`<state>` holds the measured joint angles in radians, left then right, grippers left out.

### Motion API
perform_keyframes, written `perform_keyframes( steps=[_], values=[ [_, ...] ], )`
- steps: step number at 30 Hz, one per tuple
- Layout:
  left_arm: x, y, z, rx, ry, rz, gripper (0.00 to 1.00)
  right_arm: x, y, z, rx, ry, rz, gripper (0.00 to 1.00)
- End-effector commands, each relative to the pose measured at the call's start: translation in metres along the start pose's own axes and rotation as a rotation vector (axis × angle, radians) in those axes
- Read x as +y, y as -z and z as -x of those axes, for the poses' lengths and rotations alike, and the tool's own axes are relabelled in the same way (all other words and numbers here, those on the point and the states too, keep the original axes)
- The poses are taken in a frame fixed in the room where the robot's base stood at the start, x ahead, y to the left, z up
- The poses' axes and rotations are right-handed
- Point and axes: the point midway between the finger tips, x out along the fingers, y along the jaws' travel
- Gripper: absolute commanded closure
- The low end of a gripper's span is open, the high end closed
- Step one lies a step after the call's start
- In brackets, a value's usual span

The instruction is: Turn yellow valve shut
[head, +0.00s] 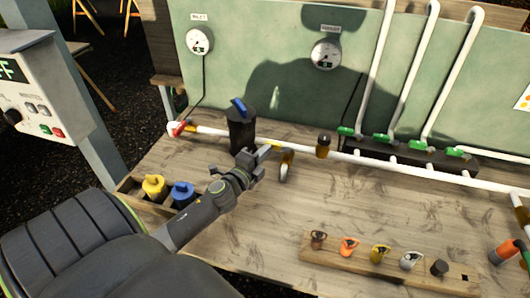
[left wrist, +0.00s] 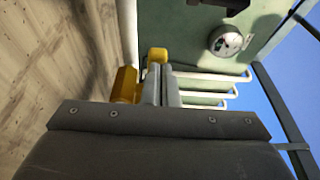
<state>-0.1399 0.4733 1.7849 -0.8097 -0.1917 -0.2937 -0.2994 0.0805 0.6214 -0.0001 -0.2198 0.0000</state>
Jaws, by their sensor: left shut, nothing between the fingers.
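A yellow fitting (head: 287,155) sits on the white pipe (head: 375,160) along the bench, with a pale rounded piece hanging below it; I take it for the yellow valve, but my gripper partly hides it. My left gripper (head: 266,153) is shut and empty right beside it. In the left wrist view the shut fingers (left wrist: 162,85) stand next to a yellow hexagonal part (left wrist: 124,85) and a yellow rounded end (left wrist: 157,55). I cannot tell whether they touch, or how the valve's handle is turned. My right gripper is in neither view.
A dark canister (head: 241,130) with a blue handle stands left of my gripper. A red valve handle (head: 180,128) is farther left, several green handles (head: 382,138) are right. A brass, dark-topped cylinder (head: 323,146) stands close by. A wooden rack (head: 330,249) lies in front; bare bench lies between.

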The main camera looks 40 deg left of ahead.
Motion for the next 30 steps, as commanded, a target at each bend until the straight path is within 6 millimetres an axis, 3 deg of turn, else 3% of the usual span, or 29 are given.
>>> perform_keyframes(
  steps=[22,26,30],
  values=[
    [-0.005,-0.003,-0.004,-0.004,0.003,-0.004,1.0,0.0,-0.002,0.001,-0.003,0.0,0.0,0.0],
    [-0.019,-0.003,-0.004,-0.002,0.006,-0.004,1.0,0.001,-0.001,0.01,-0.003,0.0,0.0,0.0],
    [-0.046,-0.002,-0.004,0.0,0.01,-0.005,1.0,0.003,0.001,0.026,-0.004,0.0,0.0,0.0]
  ],
)
